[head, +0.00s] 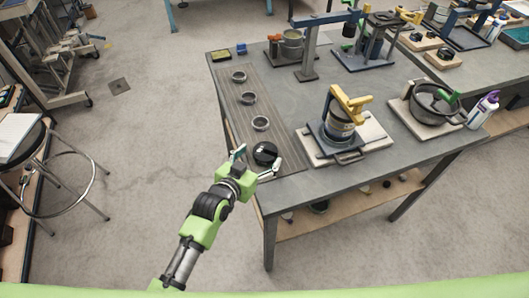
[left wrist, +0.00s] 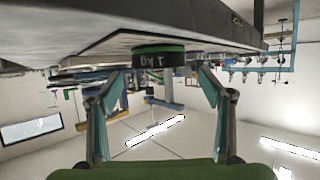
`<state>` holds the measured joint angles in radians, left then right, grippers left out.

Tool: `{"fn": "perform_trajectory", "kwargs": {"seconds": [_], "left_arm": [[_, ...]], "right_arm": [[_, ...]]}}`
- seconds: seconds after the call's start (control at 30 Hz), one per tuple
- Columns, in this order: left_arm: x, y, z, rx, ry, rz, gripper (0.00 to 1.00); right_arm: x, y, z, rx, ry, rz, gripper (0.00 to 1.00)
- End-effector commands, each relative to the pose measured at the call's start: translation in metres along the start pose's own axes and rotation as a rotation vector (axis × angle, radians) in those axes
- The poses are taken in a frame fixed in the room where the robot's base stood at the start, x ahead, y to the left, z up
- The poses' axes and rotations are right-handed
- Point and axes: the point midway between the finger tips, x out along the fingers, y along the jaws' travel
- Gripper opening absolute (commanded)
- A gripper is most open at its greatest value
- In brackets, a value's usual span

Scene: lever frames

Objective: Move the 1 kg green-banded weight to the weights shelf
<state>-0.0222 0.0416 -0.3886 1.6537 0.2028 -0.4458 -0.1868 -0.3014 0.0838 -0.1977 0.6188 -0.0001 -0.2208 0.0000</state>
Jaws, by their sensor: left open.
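The 1 kg weight (head: 265,152) is a dark round block on the near left corner of the grey workbench. In the left wrist view, which is upside down, the weight (left wrist: 158,57) shows its green band and a "1 kg" label. My left gripper (head: 258,161) is at the weight, fingers spread. In the left wrist view the left gripper (left wrist: 157,77) has one finger on each side of the weight, with gaps visible. My right gripper is not in view. A wooden lower shelf (head: 290,228) under the bench holds small items; I cannot tell whether it is the weights shelf.
Several metal rings or cups, one of them here (head: 261,123), stand in a row on a ribbed strip (head: 231,104). Right of the weight is a yellow-handled lever device (head: 342,125) on a pale board. A black pot (head: 435,104) stands farther right. A stool (head: 45,150) is at left.

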Motion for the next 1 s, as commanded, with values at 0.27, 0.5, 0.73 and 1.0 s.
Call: {"fn": "perform_trajectory", "kwargs": {"seconds": [0.27, 0.5, 0.73, 1.0], "left_arm": [[0.03, 0.001, 0.0, 0.0, -0.001, 0.0, 0.73], [0.047, 0.001, 0.001, 0.0, 0.001, 0.0, 0.73], [0.048, 0.001, 0.002, 0.0, 0.0, 0.0, 0.73], [0.048, 0.001, 0.002, 0.0, 0.0, 0.0, 0.11]], "right_arm": [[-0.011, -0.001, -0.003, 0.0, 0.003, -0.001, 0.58], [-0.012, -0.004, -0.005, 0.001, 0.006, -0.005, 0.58], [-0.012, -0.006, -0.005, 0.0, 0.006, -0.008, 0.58], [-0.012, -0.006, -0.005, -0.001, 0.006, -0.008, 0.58]]}}
